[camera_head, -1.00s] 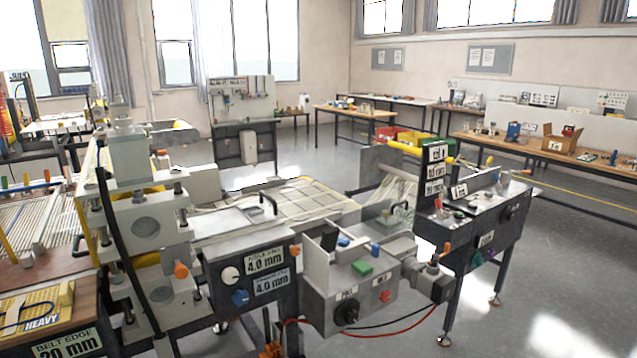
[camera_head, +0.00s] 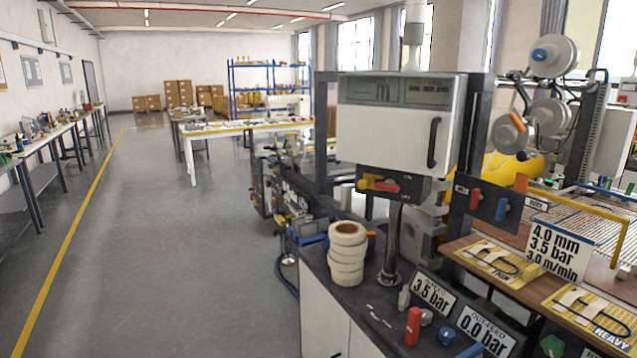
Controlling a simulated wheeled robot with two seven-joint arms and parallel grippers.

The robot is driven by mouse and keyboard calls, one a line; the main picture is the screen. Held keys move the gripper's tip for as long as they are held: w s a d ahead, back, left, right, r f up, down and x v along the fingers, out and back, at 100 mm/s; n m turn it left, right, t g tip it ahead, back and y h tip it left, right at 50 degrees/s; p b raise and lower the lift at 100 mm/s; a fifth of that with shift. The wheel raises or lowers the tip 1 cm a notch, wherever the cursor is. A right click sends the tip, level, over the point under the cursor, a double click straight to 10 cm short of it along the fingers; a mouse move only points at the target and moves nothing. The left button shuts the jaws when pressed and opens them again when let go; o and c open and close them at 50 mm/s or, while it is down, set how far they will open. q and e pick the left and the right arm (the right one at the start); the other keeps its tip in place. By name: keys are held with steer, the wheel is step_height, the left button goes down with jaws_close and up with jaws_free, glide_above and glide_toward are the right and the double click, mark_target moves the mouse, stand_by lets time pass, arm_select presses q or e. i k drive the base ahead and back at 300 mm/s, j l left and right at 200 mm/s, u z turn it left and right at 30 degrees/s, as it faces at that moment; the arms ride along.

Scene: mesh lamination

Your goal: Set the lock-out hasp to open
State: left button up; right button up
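Neither of my grippers is in view. I cannot tell for sure which part is the lock-out hasp. A small red piece (camera_head: 387,188) next to a yellow piece (camera_head: 371,181) sits on a dark plate under the white cabinet (camera_head: 390,143); it could be the hasp, but it is too small to tell whether it is open or shut. The cabinet has a dark vertical handle (camera_head: 433,143) and its door looks shut.
A dark-topped bench below the cabinet holds a stack of cream tape rolls (camera_head: 346,256), a red upright piece (camera_head: 413,326) and pressure signs (camera_head: 433,292). A machine with rollers (camera_head: 552,120) stands at right. The floor (camera_head: 150,250) at left is wide and clear.

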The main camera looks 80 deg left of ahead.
mark_target(368, 181)
steer(key=u, duration=2.4)
